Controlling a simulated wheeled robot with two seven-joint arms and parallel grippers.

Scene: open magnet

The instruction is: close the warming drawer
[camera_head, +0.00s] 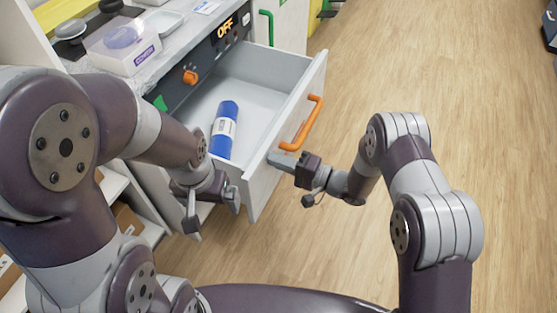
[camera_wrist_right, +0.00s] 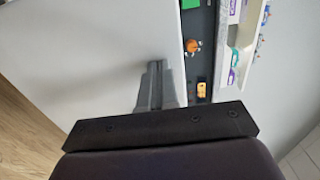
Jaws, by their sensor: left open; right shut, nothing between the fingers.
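The warming drawer (camera_head: 258,85) is pulled far out from under the counter in the head view, with a white front and an orange handle (camera_head: 302,124) on its outer face. A blue roll with a white label (camera_head: 224,130) lies inside it. My right gripper (camera_head: 280,160) is shut and empty, with its fingertips at the drawer front below the handle; whether they touch it is unclear. In the right wrist view its fingers (camera_wrist_right: 157,85) point at the white front. My left gripper (camera_head: 212,205) hangs left of the drawer front's near end, its fingertips partly hidden.
A box (camera_head: 124,45) stands on the counter (camera_head: 175,55). Open shelves lie below left.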

